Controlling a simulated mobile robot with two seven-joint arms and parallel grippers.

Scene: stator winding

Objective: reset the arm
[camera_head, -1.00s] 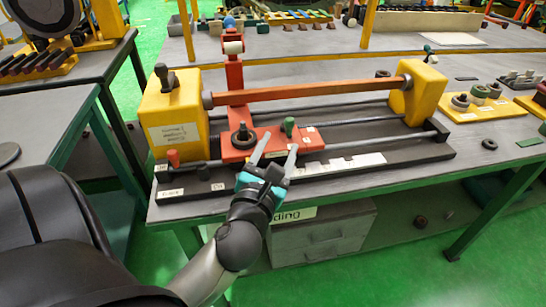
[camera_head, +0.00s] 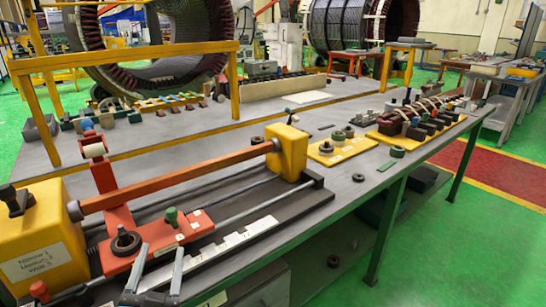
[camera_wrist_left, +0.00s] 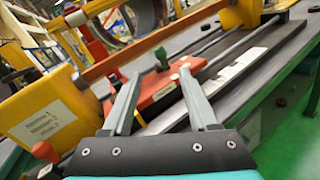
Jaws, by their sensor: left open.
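My left gripper (camera_head: 160,250) is at the lower left of the head view. It is open and empty, with its two grey fingers apart, at the front edge of the red carriage (camera_head: 178,232). In the left wrist view the fingers (camera_wrist_left: 160,78) point toward the carriage, which bears a green knob (camera_wrist_left: 161,56). Whether a finger touches the carriage I cannot tell. The winding fixture has a yellow block (camera_head: 40,235) at left, another yellow block (camera_head: 287,152) at right, and an orange bar (camera_head: 185,178) between them. My right gripper is not in view.
Yellow plates (camera_head: 337,150) with small round parts lie right of the fixture. A dark ring (camera_head: 358,177) lies on the grey table. A yellow frame post (camera_head: 236,100) rises behind, and large stator rings (camera_head: 150,60) stand at the back. Green floor (camera_head: 440,220) is clear at right.

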